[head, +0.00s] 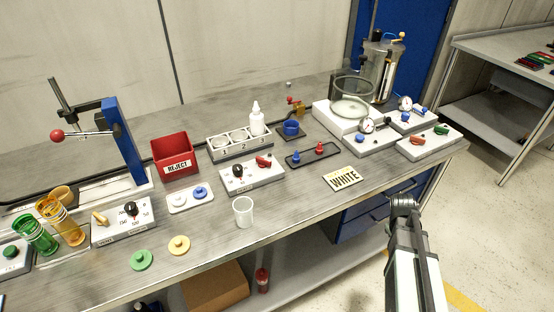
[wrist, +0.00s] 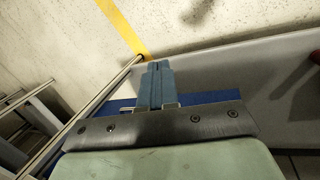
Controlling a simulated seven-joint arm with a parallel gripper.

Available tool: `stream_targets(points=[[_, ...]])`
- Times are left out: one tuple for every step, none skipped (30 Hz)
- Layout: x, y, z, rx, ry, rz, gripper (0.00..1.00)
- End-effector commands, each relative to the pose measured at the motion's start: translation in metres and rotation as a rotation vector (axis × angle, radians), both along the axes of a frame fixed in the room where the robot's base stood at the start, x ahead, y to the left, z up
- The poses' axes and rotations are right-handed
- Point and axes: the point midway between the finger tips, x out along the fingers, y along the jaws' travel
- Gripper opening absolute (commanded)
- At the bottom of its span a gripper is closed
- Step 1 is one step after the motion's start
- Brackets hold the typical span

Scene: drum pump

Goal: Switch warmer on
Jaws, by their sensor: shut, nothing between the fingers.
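No label reading "warmer" is legible to me. A white control box (head: 252,176) with a black knob and a red switch (head: 263,161) stands mid-table in front of the numbered rack. Another white box (head: 122,224) with a black knob and a tan lever (head: 100,218) stands at the left. I cannot tell which one belongs to the warmer, or their on/off states. In the wrist view my gripper (wrist: 157,68) is shut and empty, over the floor and lower shelf by the table. In the head view my arm is at the front right, apart from both boxes; the fingertips are not clear there.
A white cup (head: 243,211) stands near the front edge, with green (head: 141,260) and yellow (head: 179,245) discs to its left. The WHITE card (head: 344,178), red reject bin (head: 172,154), bottle (head: 256,120) and glass vessel (head: 352,97) also stand on the table.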

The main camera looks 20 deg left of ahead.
Motion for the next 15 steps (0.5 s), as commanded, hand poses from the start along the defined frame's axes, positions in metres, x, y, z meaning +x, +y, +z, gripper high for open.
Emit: stream_targets(points=[[0.011, -0.002, 0.013, -0.009, -0.019, 0.016, 0.0], [0.017, -0.003, 0.021, -0.015, -0.029, 0.026, 0.0], [0.023, -0.004, 0.03, -0.023, -0.04, 0.04, 0.0], [0.029, -0.005, 0.037, -0.03, -0.05, 0.049, 0.0], [0.033, -0.006, 0.045, -0.036, -0.059, 0.061, 0.0], [0.04, -0.007, 0.055, -0.046, -0.07, 0.073, 0.0], [0.045, -0.008, 0.062, -0.052, -0.08, 0.083, 0.0], [0.049, -0.009, 0.07, -0.059, -0.088, 0.094, 0.0], [0.055, -0.01, 0.08, -0.067, -0.101, 0.106, 0.0], [0.06, -0.011, 0.088, -0.076, -0.108, 0.115, 0.0], [0.064, -0.012, 0.096, -0.083, -0.118, 0.126, 0.0], [0.07, -0.013, 0.106, -0.093, -0.129, 0.137, 0.0], [0.074, -0.014, 0.114, -0.099, -0.138, 0.146, 0.0], [0.078, -0.014, 0.123, -0.107, -0.147, 0.156, 0.0], [0.083, -0.015, 0.133, -0.117, -0.158, 0.169, 0.0]])
